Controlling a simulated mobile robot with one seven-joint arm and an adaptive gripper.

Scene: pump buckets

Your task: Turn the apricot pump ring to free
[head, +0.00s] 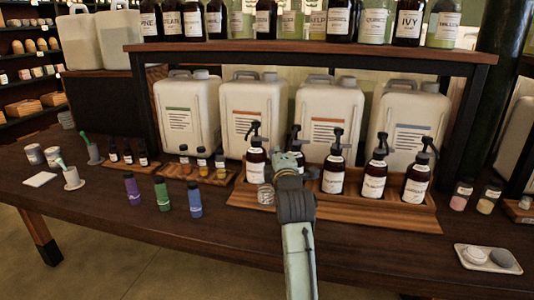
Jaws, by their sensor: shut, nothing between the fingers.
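Several brown pump bottles with black pump heads and white labels stand in a row in a wooden tray (385,217). The visible ones include a left bottle (256,163), a middle bottle (333,176), one to its right (375,180) and the rightmost (417,183). Another bottle is mostly hidden behind my arm. The labels are too small to read, so I cannot tell which is apricot. The pump rings are too small to show whether they are locked or free. My gripper (288,157) is shut and empty, in front of the hidden bottle; contact is unclear.
Large white jugs (254,115) stand behind the tray under a shelf (320,53) of bottles. Purple, green and blue small bottles (162,194) stand left of the tray. A white dish with two stones (487,259) lies at the right. The table front is mostly clear.

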